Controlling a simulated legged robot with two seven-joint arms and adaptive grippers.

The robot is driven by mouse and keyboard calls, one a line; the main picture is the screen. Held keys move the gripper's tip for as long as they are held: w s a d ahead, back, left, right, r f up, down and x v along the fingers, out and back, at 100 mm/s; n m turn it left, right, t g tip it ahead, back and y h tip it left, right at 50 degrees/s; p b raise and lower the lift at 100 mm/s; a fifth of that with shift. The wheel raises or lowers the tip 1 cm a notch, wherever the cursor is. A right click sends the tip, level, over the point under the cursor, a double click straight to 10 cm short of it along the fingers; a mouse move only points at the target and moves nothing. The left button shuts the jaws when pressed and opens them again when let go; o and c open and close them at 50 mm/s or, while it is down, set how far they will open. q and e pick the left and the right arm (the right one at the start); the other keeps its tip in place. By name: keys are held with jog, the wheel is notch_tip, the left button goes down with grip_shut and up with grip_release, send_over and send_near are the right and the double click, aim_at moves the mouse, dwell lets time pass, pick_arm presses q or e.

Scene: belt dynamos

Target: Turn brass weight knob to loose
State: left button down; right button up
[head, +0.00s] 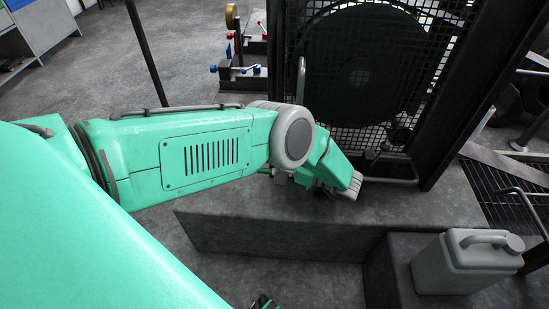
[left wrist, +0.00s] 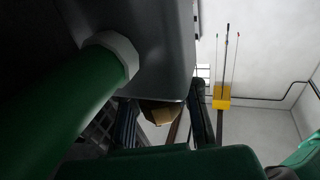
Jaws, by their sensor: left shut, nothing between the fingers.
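My left arm crosses the head view from the left. Its end, with my left gripper (head: 349,188), is low in front of the black mesh guard. The fingertips are hard to make out there; the gripper is shut and empty. In the left wrist view a small tan-brown, brass-like piece (left wrist: 162,114) shows between dark bars, below a grey housing. I cannot tell whether it is the weight knob or whether the gripper touches it. No knob is clear in the head view. A small dark and green tip (head: 264,302) at the bottom edge may be my right gripper.
The mesh guard (head: 350,70) encloses a large dark wheel. A grey plinth (head: 290,235) runs below my arm. A grey jerrycan (head: 468,262) stands at lower right. A bench with red and blue handles (head: 240,70) is behind. Open floor (head: 190,60) lies at left.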

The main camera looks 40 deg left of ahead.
pick_arm(q)
jog(key=shift+s+d+f, duration=0.1)
jog(key=shift+d+f, duration=0.1)
jog(key=shift+f, duration=0.05)
jog(key=c, duration=1.6)
grip_release()
jog(key=shift+r, duration=0.1)
jog(key=shift+a+r, duration=0.1)
jog(key=shift+a, duration=0.05)
